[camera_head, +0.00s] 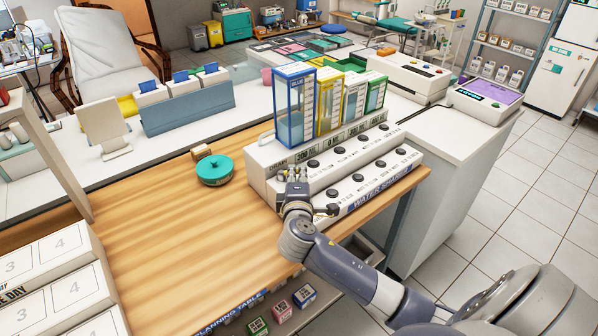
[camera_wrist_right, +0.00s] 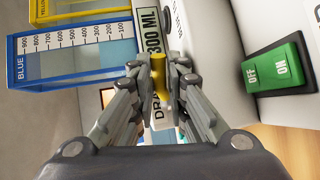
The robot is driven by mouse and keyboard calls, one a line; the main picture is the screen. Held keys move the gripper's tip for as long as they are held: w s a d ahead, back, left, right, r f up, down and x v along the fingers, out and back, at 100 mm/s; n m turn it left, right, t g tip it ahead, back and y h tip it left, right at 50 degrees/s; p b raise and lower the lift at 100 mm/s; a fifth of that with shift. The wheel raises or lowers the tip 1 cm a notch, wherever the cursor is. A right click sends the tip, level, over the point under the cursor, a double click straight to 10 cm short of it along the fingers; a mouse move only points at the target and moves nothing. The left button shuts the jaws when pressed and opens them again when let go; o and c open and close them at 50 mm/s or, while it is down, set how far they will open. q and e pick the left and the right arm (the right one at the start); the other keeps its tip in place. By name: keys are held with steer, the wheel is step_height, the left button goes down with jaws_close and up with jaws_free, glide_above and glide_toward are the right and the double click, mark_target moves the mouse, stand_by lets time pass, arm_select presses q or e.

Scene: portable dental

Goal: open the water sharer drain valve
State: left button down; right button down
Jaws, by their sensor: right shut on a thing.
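The water sharer (camera_head: 262,179) is a white stepped console at the table's right end, with round black knobs along its front. Its blue tank (camera_head: 296,117), partly filled, stands at the left end; it also shows in the wrist view (camera_wrist_right: 75,60). My right gripper (camera_head: 297,178) is at the console's left end, below this tank. In the wrist view my right gripper (camera_wrist_right: 158,84) is shut on a small yellow valve handle (camera_wrist_right: 158,72), beside a label partly hidden by the fingers, reading "DRA". The handle's lower part is hidden. My left gripper is out of view.
A green OFF/ON rocker switch (camera_wrist_right: 275,70) sits right of my fingers in the wrist view. A teal round lidded pot (camera_head: 215,170) stands on the wooden table left of the console. The table's middle (camera_head: 170,230) is clear. Yellow, white and green tanks stand behind the knobs.

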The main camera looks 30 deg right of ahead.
steer(key=a+m+g+h, duration=0.1)
steer(key=m+g+h, duration=0.1)
steer(key=m+h, duration=0.1)
steer(key=shift+s+a+b, duration=0.1)
steer(key=shift+a+b, duration=0.1)
steer(key=shift+b, duration=0.1)
steer(key=m+g+h, duration=0.1)
steer(key=a+m+g+h+b, duration=0.1)
steer(key=g, duration=0.1)
steer(key=shift+m, duration=0.3)
steer(key=m+g+h+b, duration=0.1)
steer(key=g, duration=0.1)
steer(key=a+m+g+b, duration=0.1)
steer(key=m+g+b, duration=0.1)
steer(key=shift+a+h, duration=0.15)
steer(key=shift+h, duration=0.25)
steer(key=shift+w+a+r+m+g+b, duration=0.15)
steer(key=shift+m+g+b, duration=0.25)
steer(key=shift+g, duration=0.25)
steer(key=shift+w+a+f+m+g+b, duration=0.15)
steer(key=shift+m+g+b, duration=0.25)
steer(key=shift+g, duration=0.25)
steer(key=shift+s+r, duration=0.1)
steer(key=shift+r+m, duration=0.1)
steer(key=shift+m, duration=0.2)
steer(key=c, duration=1.9)
jaws_free()
